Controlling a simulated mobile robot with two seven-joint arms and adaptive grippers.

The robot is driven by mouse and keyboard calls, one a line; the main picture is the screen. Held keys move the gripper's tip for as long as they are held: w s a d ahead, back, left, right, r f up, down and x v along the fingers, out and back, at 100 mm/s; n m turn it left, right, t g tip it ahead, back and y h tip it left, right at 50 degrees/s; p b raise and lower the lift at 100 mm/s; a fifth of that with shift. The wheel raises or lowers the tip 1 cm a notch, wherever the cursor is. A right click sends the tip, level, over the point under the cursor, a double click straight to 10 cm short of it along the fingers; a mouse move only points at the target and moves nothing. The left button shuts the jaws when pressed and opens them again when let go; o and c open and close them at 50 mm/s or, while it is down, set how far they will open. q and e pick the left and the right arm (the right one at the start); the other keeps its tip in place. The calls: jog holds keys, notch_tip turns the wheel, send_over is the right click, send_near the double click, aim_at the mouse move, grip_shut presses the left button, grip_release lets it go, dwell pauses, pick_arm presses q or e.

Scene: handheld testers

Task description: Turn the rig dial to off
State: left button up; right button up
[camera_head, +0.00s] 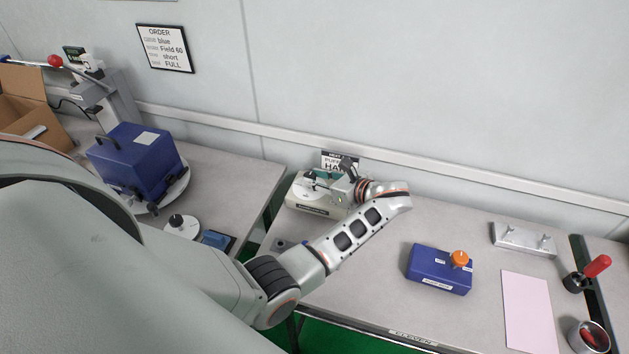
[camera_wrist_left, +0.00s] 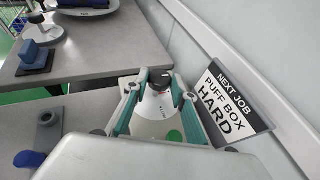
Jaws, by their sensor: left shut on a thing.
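The rig (camera_head: 312,208) is a cream box with a label on its front, on the table by the wall. Its dial (camera_wrist_left: 160,79) is a dark knob with a red mark on a white plate in the left wrist view. A green round spot (camera_wrist_left: 175,136) shows on the plate closer to the camera. My left gripper (camera_wrist_left: 159,84) has its teal fingers shut on the dial, one on each side. In the head view my left gripper (camera_head: 316,178) is over the rig and partly hides it. My right gripper is not in view.
A sign reading "NEXT JOB PUFF BOX HARD" (camera_wrist_left: 231,103) stands close beside the gripper, near the wall. A blue box with an orange knob (camera_head: 440,269) is to the right. A metal block (camera_head: 523,239), pink sheet (camera_head: 529,311) and red-handled tool (camera_head: 596,267) lie further right.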

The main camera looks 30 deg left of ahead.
pick_arm(q)
jog(key=shift+w, duration=0.1)
jog(key=shift+n+g, duration=0.3)
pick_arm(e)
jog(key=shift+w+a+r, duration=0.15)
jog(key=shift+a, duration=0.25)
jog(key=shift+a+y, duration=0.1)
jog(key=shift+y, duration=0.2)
pick_arm(q)
jog(key=shift+r, duration=0.1)
jog(key=o, duration=1.1)
jog(key=shift+a, duration=0.1)
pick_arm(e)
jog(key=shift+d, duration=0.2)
pick_arm(q)
notch_tip(320, 180, up, 10)
